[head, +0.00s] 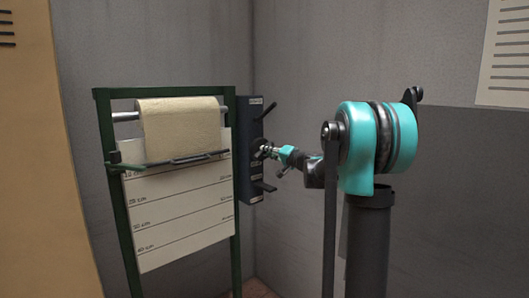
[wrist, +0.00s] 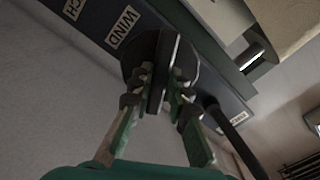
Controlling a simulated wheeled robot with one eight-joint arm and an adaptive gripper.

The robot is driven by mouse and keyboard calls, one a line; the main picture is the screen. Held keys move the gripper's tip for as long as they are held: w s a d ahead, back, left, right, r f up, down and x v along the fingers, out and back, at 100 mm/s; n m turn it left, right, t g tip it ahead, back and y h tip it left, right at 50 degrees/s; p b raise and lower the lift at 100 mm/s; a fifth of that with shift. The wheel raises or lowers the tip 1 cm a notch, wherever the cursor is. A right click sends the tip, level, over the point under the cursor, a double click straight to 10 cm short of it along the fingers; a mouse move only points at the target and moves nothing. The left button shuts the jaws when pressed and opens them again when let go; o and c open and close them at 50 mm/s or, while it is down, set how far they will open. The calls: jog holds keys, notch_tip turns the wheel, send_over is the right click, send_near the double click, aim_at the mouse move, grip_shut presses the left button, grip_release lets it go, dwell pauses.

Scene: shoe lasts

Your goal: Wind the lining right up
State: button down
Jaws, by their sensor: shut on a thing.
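The lining (head: 180,125) is a beige cloth on a roller at the top of a green frame (head: 103,130). It hangs a short way, down to a dark crossbar (head: 185,160) in front of the white scale board. A dark blue control box (head: 250,190) stands at the frame's right side. My gripper (head: 268,151) reaches its middle from the right. In the wrist view my gripper (wrist: 158,92) is shut on a dark round knob (wrist: 162,50) with a raised grip bar. The WIND label (wrist: 122,27) is beside the knob.
The white board (head: 180,215) carries lines marked in cm. The box has a lever (head: 268,110) above the knob and a dark handle (head: 265,187) below it. Grey walls meet behind. A tan panel (head: 35,150) stands at the far left.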

jog(key=m, duration=0.3)
dwell(0.5)
jog(key=m, duration=0.2)
jog(key=shift+m, duration=0.4)
jog(key=c, duration=1.4)
grip_release()
jog(key=shift+o, duration=0.2)
jog(key=v, duration=1)
